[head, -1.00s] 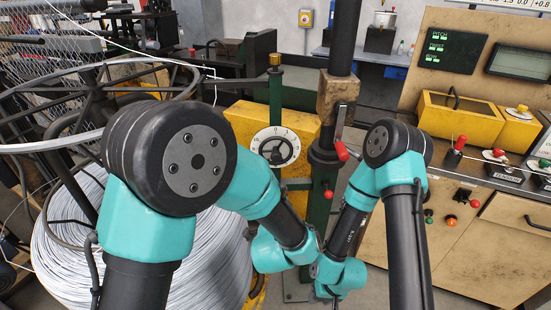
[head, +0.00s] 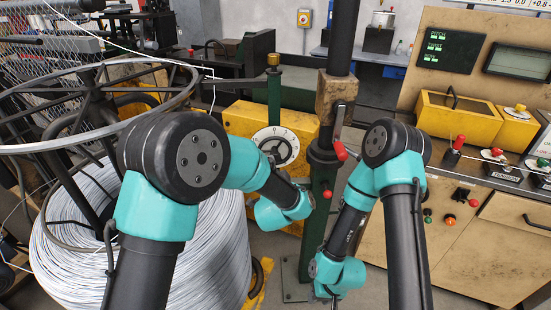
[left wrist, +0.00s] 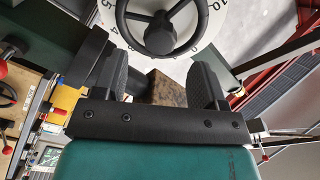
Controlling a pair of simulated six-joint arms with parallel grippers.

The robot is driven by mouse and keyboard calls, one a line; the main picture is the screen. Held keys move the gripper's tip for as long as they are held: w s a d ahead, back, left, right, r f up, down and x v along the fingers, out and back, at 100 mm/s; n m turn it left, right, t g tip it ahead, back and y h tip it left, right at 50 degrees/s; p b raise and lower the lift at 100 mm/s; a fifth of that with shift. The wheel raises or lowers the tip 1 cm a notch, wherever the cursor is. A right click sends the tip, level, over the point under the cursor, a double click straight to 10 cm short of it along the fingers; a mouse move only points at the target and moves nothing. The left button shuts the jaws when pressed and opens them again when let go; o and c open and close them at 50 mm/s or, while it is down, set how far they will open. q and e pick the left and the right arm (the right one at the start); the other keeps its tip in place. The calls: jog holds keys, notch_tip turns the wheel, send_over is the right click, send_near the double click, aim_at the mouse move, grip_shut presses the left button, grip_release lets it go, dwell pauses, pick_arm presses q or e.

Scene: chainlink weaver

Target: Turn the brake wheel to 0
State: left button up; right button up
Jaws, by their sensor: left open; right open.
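The brake wheel is a black spoked handwheel on a round white dial (head: 289,139), fixed to a yellow housing. In the head view my left arm covers its lower left. In the left wrist view the wheel (left wrist: 160,42) shows at the top, in front of the numbered dial (left wrist: 228,28). My left gripper (left wrist: 165,75) is open and empty, with its fingertips pointing toward the wheel's near rim but apart from it. I cannot make out a pointer reading. My right gripper (head: 328,292) is low beside the green post, open, mostly hidden by its wrist.
A green post (head: 320,205) with red-knobbed levers stands right of the dial. A wire spool (head: 215,250) fills the left. A control desk (head: 500,240) with a yellow box (head: 460,118) and levers stands at right. Floor shows between post and desk.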

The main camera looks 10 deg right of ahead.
aim_at(276, 152)
pick_arm(q)
jog(key=x, duration=0.6)
jog(key=c, duration=0.9)
